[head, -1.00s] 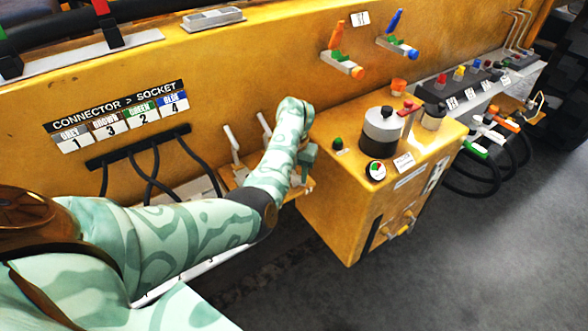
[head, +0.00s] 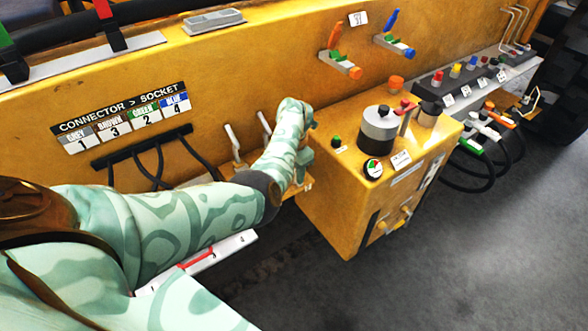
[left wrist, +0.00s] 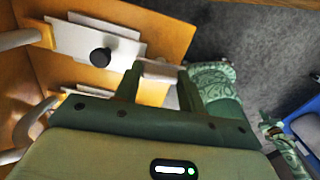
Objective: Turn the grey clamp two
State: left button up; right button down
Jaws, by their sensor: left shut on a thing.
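Two pale grey clamp levers stand upright beside the yellow panel in the head view, a left one (head: 233,141) and one to its right (head: 265,124). My left gripper (head: 304,165) is just right of them, low against the yellow box, its fingertips mostly hidden by my wrist. In the left wrist view my left gripper (left wrist: 159,82) is shut on a pale clamp handle (left wrist: 160,68) that lies across between its fingers. I cannot read which clamp number this is. Beside it is a white plate with a black knob (left wrist: 100,57). My right gripper is not seen.
The yellow box (head: 345,205) with dials and knobs stands right of my gripper. A connector chart (head: 125,118) and black cables are on the panel. A white numbered strip (head: 225,247) lies below my forearm. Grey floor (head: 450,260) is open at right.

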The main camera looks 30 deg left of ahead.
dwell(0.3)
pick_arm(q)
jog(key=o, duration=1)
jog(key=shift+r, duration=0.1)
notch_tip(320, 180, up, 16)
jog(key=p, duration=0.6)
jog(key=shift+r, duration=0.1)
